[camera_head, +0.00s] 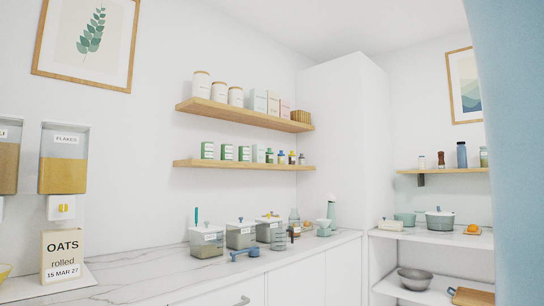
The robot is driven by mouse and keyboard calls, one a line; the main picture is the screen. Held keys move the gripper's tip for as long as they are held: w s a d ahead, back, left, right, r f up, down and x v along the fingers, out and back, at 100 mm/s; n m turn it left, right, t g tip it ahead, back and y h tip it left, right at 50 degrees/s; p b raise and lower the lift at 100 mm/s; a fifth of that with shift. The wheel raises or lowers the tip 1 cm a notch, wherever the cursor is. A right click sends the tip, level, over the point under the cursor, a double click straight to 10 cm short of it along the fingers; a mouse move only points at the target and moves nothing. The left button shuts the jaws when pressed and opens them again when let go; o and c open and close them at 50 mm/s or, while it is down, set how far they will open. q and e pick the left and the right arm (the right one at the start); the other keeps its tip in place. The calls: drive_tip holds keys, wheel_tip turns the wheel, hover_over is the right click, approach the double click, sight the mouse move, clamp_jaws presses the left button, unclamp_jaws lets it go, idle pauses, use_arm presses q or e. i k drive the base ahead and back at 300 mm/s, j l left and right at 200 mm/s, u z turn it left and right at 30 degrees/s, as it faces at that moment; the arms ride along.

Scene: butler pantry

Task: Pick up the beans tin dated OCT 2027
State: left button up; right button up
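Several small green-and-white tins stand in a row on the lower wooden shelf in the head view: a left tin (207,150), a middle tin (227,152) and a right tin (244,153). Their labels are too small to read, so I cannot tell which is the beans tin dated OCT 2027. Neither of my grippers is in view.
The lower shelf (190,164) also holds small bottles (281,157). The upper shelf (190,106) holds canisters (201,84) and boxes (259,101). Below, the marble counter (140,278) carries lidded containers (206,241), a blue scoop (246,253) and an oats box (61,255).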

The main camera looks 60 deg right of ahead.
sight(226, 148)
drive_tip(key=z, duration=1.55)
drive_tip(key=u, duration=0.25)
drive_tip(key=i+l+u, duration=0.85)
drive_tip(key=k+j, duration=0.05)
